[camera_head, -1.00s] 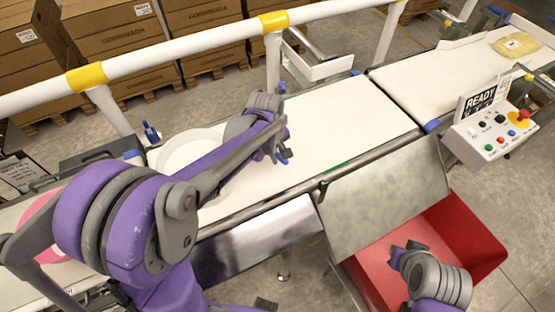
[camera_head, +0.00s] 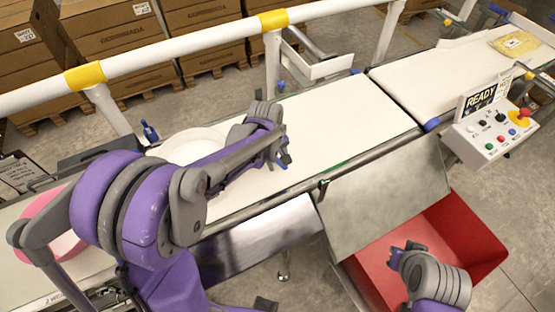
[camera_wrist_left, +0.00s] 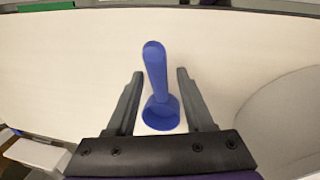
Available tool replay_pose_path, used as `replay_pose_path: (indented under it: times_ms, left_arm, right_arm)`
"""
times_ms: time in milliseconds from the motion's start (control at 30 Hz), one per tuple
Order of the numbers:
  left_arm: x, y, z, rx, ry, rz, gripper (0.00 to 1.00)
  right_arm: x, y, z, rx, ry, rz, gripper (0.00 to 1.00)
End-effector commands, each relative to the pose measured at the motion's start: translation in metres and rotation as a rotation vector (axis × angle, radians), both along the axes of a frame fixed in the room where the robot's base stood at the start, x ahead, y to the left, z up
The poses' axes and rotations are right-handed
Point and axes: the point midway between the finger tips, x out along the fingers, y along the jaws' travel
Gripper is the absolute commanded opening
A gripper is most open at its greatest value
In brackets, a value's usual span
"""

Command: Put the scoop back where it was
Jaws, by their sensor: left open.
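The blue scoop (camera_wrist_left: 158,85) shows in the left wrist view, its round cup near my gripper and its handle pointing up the picture. It is on or just above the white belt (camera_wrist_left: 80,60); I cannot tell which. My left gripper (camera_wrist_left: 157,92) is open, with a finger on each side of the scoop and gaps between. In the head view my left gripper (camera_head: 280,152) is over the belt (camera_head: 340,115), mostly hidden by my arm, with a bit of blue beside it. My right gripper (camera_head: 397,256) is over the red bin, its jaws unclear.
A white round dish (camera_head: 190,143) is on the belt behind my left arm. A pink-rimmed container (camera_head: 42,205) is at the left. A small blue upright object (camera_head: 150,132) stands near the rail (camera_head: 190,47). A control box (camera_head: 490,135) and red bin (camera_head: 465,235) are at the right.

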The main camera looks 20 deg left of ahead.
Motion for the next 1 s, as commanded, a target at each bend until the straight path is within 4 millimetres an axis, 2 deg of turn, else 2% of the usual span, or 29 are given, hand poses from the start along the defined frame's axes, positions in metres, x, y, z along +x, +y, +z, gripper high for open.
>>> replay_pose_path:
  times_ms: [167,267,500,700,867,1000]
  left_arm:
    - [0.000,0.000,0.007,0.000,-0.001,0.000,0.52]
    - [-0.002,0.001,0.020,0.000,-0.001,0.001,0.52]
    - [-0.010,0.006,0.072,0.000,-0.001,0.002,0.52]
    - [-0.015,0.008,0.106,0.000,0.000,0.000,0.52]
    - [-0.017,0.009,0.120,0.001,-0.002,-0.004,0.52]
    - [-0.032,0.007,0.124,0.019,-0.033,-0.067,0.52]
  right_arm:
    - [0.002,0.000,0.005,0.000,-0.004,0.000,0.00]
    - [0.003,0.000,0.006,0.000,-0.005,0.000,0.00]
    - [0.006,0.000,0.013,0.000,-0.012,0.000,0.00]
    - [0.008,0.000,0.016,0.000,-0.015,0.000,0.00]
    - [0.008,0.000,0.017,0.000,-0.016,0.000,0.00]
    - [0.008,0.000,0.017,0.000,-0.016,0.000,0.00]
